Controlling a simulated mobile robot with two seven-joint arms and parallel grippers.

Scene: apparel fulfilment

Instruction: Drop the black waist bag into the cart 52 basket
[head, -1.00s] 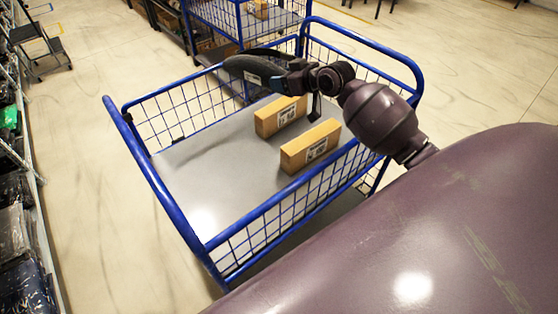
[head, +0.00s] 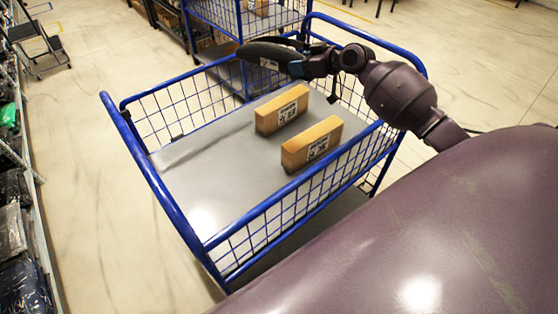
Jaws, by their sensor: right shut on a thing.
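The black waist bag (head: 268,54) is held in the air by my right gripper (head: 297,66), over the far right part of the blue wire cart basket (head: 205,157). A thin strap loops above the bag, and another strap end hangs below the gripper. My right gripper is shut on the bag's right end. The basket has a grey floor, blue tube rails and mesh sides. I cannot read a cart number. My left gripper is not in view.
Two cardboard boxes, a farther one (head: 282,110) and a nearer one (head: 311,144), stand on the basket floor at the right. The floor's left part is bare. Another blue cart (head: 240,22) stands behind. Shelving with bagged goods (head: 12,200) runs along the left edge.

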